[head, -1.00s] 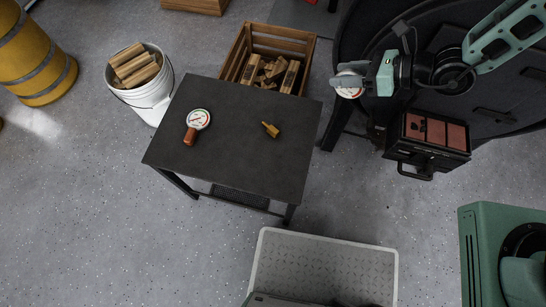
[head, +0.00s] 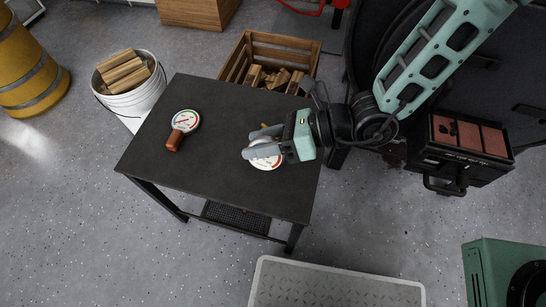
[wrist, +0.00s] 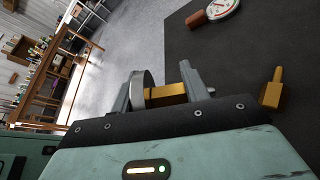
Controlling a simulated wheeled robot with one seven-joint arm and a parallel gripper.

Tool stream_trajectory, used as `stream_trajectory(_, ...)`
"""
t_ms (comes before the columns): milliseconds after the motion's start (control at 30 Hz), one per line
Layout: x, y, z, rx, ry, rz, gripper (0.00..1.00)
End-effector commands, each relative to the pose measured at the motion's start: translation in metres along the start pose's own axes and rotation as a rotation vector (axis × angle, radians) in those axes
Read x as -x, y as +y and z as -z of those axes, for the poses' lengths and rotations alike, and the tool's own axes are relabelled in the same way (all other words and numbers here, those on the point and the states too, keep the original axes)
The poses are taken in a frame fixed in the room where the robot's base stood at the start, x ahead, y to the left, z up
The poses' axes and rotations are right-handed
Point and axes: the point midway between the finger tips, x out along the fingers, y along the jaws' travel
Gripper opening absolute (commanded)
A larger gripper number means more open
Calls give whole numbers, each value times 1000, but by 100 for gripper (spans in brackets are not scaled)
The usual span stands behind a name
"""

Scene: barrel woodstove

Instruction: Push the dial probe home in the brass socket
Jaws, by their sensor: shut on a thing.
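My gripper (head: 256,151) is shut on a dial probe (head: 265,163) with a round white face marked in red, above the right part of the dark table. In the wrist view the dial (wrist: 142,90) is edge-on between the fingers, with a brass part (wrist: 165,94) beside it. A small brass fitting (wrist: 272,90) lies on the table, apart from the gripper; the gripper mostly hides it in the head view (head: 268,128). I cannot make out the brass socket on the stove (head: 362,70).
A second dial (head: 186,121) with a wooden handle lies on the table (head: 215,180), left of my gripper. A bucket of wood (head: 135,100) and a wooden crate (head: 300,46) stand beyond. An open black box (head: 440,163) projects at the right. The table's front is clear.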

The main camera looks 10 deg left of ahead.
Motion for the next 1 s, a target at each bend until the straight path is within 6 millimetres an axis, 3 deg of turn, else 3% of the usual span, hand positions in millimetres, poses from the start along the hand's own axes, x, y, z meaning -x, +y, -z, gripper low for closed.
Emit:
stream_trajectory(167, -2, -3, 6, -1, 0, 0, 20)
stream_trajectory(700, -29, -37, 72, -2, 1, 1, 20)
stream_trajectory(1000, -33, -42, 80, 1, -1, 1, 20)
